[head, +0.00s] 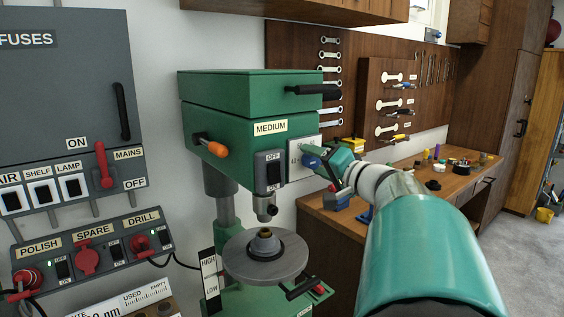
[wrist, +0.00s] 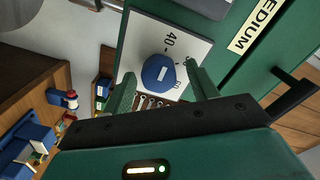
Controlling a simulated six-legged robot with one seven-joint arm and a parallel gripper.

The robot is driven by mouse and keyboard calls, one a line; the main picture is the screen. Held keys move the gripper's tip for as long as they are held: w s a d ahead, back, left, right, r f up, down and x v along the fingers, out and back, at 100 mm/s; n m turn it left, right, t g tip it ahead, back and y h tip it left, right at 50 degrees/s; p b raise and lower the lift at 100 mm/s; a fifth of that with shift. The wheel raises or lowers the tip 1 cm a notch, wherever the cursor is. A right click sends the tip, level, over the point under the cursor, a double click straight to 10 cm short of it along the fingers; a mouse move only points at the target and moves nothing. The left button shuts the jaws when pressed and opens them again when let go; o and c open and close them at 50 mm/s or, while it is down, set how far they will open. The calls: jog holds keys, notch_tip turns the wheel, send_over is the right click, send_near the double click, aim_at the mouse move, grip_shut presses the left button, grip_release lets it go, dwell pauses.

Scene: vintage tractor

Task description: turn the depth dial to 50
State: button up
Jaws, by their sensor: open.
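The depth dial is a round blue knob with a short white mark, on a white scale plate (wrist: 140,38). In the wrist view the knob (wrist: 158,73) lies between the two green fingers of my gripper (wrist: 160,74), which is open with gaps at the sides. The number 40 shows above the knob; other figures are partly hidden by the right finger. I cannot tell which figure the mark points to. In the head view the plate (head: 295,150) is on the green drill press (head: 225,130), and my gripper (head: 325,160) is at the dial (head: 311,161), partly hiding it.
An OFF switch (head: 273,170) sits left of the dial, under the MEDIUM label (head: 270,127). A black lever handle (head: 317,89) juts out above. The round drill table (head: 265,257) is below. A wooden workbench (head: 425,190) with small objects stands behind my arm.

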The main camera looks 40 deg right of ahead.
jog(key=c, duration=1)
jog(key=shift+m, duration=0.3)
jog(key=m, duration=1.1)
jog(key=shift+d+f, duration=0.1)
